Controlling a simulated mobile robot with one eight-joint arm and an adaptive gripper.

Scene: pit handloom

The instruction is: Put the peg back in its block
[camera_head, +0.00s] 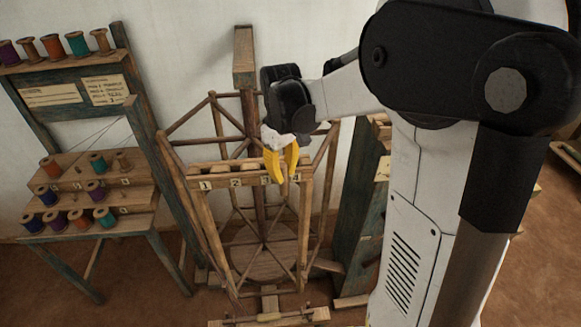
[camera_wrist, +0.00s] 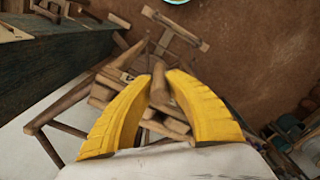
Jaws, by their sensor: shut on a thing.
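My gripper (camera_head: 281,178) is above the right part of a wooden block (camera_head: 220,184) with number labels, mounted across the front of a wooden frame. In the wrist view the yellow fingers (camera_wrist: 160,76) are shut on a brown wooden peg (camera_wrist: 159,92), which sits between the fingertips. In the head view the fingers hide the peg and cover part of the block near its higher-numbered labels. Part of the block, with a label (camera_wrist: 125,77), shows beside the left finger in the wrist view. I cannot tell whether the peg touches the block.
A stepped wooden rack (camera_head: 95,188) with several coloured thread spools stands at the left, with a spool shelf (camera_head: 60,64) above. A dark greenish wooden post (camera_head: 352,225) stands to the right of the frame. Slanting beams surround the block. Brown floor lies below.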

